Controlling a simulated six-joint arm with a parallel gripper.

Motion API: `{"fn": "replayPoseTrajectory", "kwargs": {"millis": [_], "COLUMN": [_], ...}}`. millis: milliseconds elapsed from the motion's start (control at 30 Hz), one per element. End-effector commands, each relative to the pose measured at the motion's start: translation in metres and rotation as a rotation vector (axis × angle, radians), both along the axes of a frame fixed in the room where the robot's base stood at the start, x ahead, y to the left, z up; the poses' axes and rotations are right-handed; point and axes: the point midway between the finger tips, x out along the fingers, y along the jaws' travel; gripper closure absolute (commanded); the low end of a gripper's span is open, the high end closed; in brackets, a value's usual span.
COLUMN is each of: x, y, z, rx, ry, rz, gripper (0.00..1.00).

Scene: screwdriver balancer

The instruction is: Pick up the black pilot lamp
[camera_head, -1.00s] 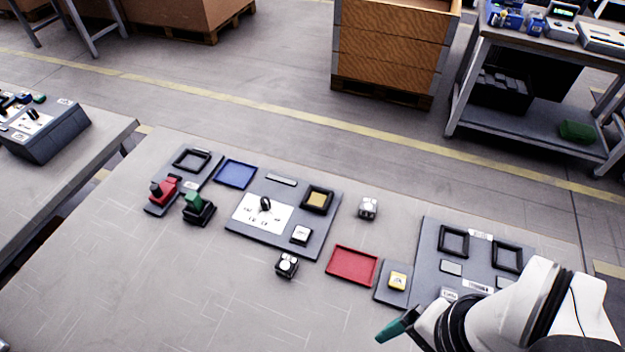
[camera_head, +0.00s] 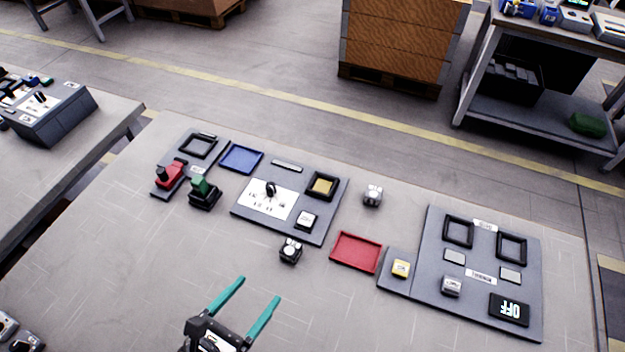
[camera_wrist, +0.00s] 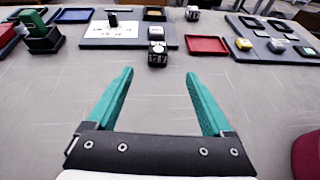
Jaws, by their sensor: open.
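The black pilot lamp appears to be the small black block with a pale top (camera_head: 290,250), standing on the bare table in front of the middle grey panel. It also shows in the wrist view (camera_wrist: 157,55), straight ahead, centred between my fingers and beyond their tips. My gripper (camera_head: 260,289) is open and empty, its two teal fingers spread and pointing toward the lamp. In the wrist view my gripper (camera_wrist: 159,73) is over bare table, apart from the lamp.
The middle panel (camera_head: 247,218) lies behind the lamp, and a red tray (camera_head: 356,252) is to its right. A green-topped black block (camera_head: 204,193) stands to the left. A pale block (camera_head: 372,195) stands behind the tray. The right panel (camera_head: 433,290) holds frames and buttons. The table's front is mostly clear.

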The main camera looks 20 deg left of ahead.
Motion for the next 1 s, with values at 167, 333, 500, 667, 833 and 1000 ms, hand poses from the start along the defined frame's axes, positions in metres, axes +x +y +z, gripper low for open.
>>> {"fn": "replayPoseTrajectory", "kwargs": {"millis": [167, 333, 500, 667, 833, 1000], "x": [0.039, 0.079, 0.096, 0.125, 0.140, 0.140], "y": [-0.004, -0.007, -0.009, -0.011, -0.012, -0.011], "z": [-0.018, -0.035, -0.043, -0.058, -0.064, -0.064], "rx": [-0.011, -0.007, -0.006, -0.006, -0.002, -0.002], "ry": [-0.002, -0.001, 0.000, 0.000, 0.000, 0.000], "rz": [0.009, 0.008, 0.010, 0.007, 0.010, 0.011], "gripper": [0.15, 0.15, 0.15, 0.15, 0.15, 0.15]}}
